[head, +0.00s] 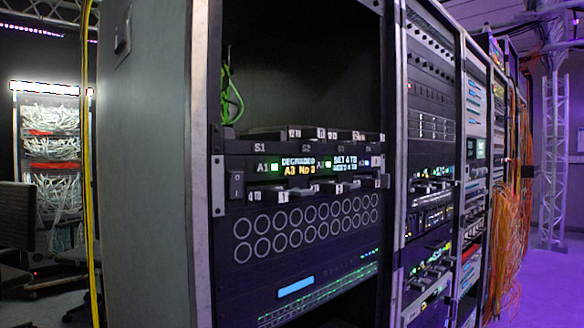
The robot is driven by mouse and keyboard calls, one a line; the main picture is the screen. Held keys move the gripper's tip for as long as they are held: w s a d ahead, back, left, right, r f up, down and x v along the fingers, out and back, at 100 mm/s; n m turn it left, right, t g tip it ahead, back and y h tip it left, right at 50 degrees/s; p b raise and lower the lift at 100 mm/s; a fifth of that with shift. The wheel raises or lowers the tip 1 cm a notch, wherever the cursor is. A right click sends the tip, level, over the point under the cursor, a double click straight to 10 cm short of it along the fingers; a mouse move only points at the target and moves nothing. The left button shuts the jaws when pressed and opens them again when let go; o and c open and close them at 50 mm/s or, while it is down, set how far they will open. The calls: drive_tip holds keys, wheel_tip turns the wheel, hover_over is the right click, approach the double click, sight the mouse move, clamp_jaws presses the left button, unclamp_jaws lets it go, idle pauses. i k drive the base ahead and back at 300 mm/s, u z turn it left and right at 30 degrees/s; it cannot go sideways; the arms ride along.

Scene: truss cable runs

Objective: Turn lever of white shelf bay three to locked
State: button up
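A dark drive shelf (230,162) is set in the nearest rack, with the labels S1, S2, S3 (340,149) and S4 along its front. Small dark drive handles with pale tags, some reading TB, stick out above and below its display strip (298,166). The strip shows "DEGRADED" and "A3" in amber, and green lights. I see no plainly white shelf. Which handle is the lever of bay three, and whether it is locked, is too small to tell. My gripper is not in view.
The rack's grey side panel (150,170) stands close at left, with a yellow cable (87,150) beside it. More racks run back to the right, with orange cables (512,220) hanging from them. A chair (18,225) stands far left. Purple floor (555,290) is open at right.

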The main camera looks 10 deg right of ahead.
sight(384, 179)
drive_tip(key=u, duration=1.1)
drive_tip(key=k, duration=1.05)
drive_tip(key=z, duration=1.25)
drive_tip(key=i, duration=1)
